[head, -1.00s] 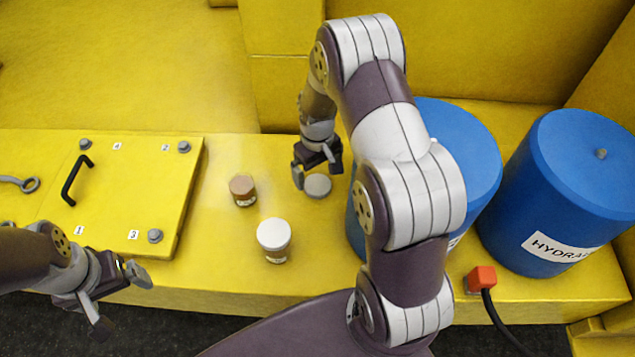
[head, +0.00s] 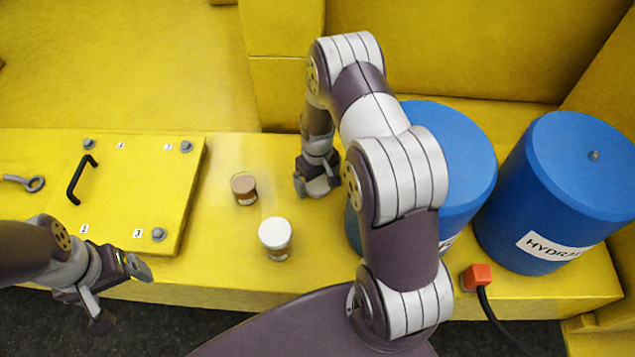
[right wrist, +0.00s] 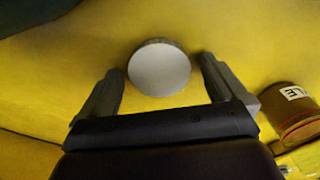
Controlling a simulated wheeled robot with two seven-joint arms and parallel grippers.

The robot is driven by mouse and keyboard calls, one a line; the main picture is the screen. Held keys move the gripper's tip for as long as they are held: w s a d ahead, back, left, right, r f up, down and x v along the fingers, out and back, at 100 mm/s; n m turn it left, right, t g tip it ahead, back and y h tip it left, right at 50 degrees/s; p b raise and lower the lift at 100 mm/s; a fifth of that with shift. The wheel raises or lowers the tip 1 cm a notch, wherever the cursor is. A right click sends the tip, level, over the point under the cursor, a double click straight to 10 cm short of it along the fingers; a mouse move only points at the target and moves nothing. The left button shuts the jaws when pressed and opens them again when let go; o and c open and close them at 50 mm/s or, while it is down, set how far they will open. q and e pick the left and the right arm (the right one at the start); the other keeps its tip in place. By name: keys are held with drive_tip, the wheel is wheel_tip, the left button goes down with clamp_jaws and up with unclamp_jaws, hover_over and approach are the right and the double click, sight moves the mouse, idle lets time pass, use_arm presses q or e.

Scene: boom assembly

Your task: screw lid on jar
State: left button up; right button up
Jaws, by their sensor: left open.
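A small jar with brown contents (head: 244,190) stands upright on the yellow bench; I see no lid on it. It also shows at the right edge of the right wrist view (right wrist: 292,118), with a white label. A round grey lid (right wrist: 160,68) lies flat on the bench to its right. My right gripper (head: 318,188) is low over the lid and hides part of it in the head view. Its open fingers are on either side of the lid, with gaps. My left gripper (head: 122,290) is open and empty at the lower left, near the bench's front edge.
A second jar with a white top (head: 275,236) stands in front of the brown jar. Two blue drums (head: 560,190) are at the right. A yellow plate with a black handle (head: 80,182) and bolts lies at the left. An orange connector (head: 478,278) is at the front right.

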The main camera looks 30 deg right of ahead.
sight(317, 183)
drive_tip(key=c, duration=0.9)
drive_tip(key=shift+r, duration=0.1)
use_arm(q)
drive_tip(key=shift+f+b, duration=2.25)
use_arm(e)
wheel_tip(317, 183, up, 18)
